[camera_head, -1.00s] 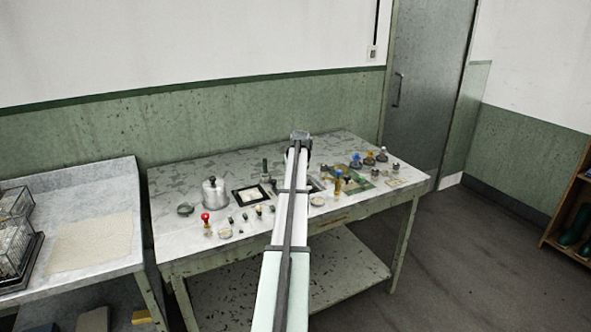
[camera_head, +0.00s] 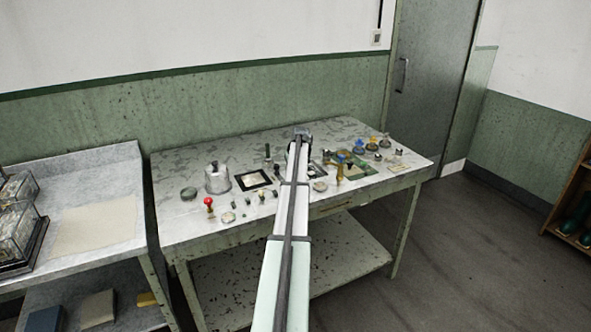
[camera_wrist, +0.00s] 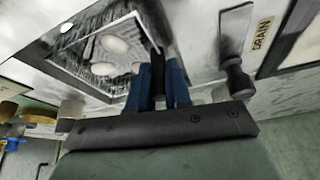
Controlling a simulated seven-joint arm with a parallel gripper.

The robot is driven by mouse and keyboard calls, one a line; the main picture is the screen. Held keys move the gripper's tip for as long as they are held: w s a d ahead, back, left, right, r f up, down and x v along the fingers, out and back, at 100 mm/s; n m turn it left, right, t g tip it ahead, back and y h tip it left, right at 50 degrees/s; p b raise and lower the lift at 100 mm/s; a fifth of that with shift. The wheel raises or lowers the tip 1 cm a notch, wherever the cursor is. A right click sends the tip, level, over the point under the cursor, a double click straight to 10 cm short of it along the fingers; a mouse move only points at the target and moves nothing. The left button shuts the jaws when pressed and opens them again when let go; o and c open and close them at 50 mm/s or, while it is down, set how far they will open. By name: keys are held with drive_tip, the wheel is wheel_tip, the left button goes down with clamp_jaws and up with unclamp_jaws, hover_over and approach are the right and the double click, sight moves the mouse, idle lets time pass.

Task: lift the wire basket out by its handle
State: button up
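The wire basket (camera_wrist: 97,52) shows in the wrist view as a dark mesh square with pale oval cocoons in it. A metal basin rim (camera_wrist: 60,72) surrounds it. A dark upright handle (camera_wrist: 156,32) stands at its right side. My gripper (camera_wrist: 157,92) has two blue fingers close together, with the dark handle filling the narrow gap between them; it looks shut on the handle. In the head view my arm covers the basket, and the gripper end (camera_head: 301,137) is small over the bench's back half.
A dark lever (camera_wrist: 236,55) beside a DRAIN label (camera_wrist: 262,35) is close right of the fingers. The bench (camera_head: 190,237) holds a lidded pot (camera_head: 217,178), a red-topped stamp (camera_head: 209,204) and several small bottles (camera_head: 372,146). A side table (camera_head: 118,190) stands at left.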

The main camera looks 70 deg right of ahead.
clamp_jaws()
drive_tip(key=shift+r, duration=5.5)
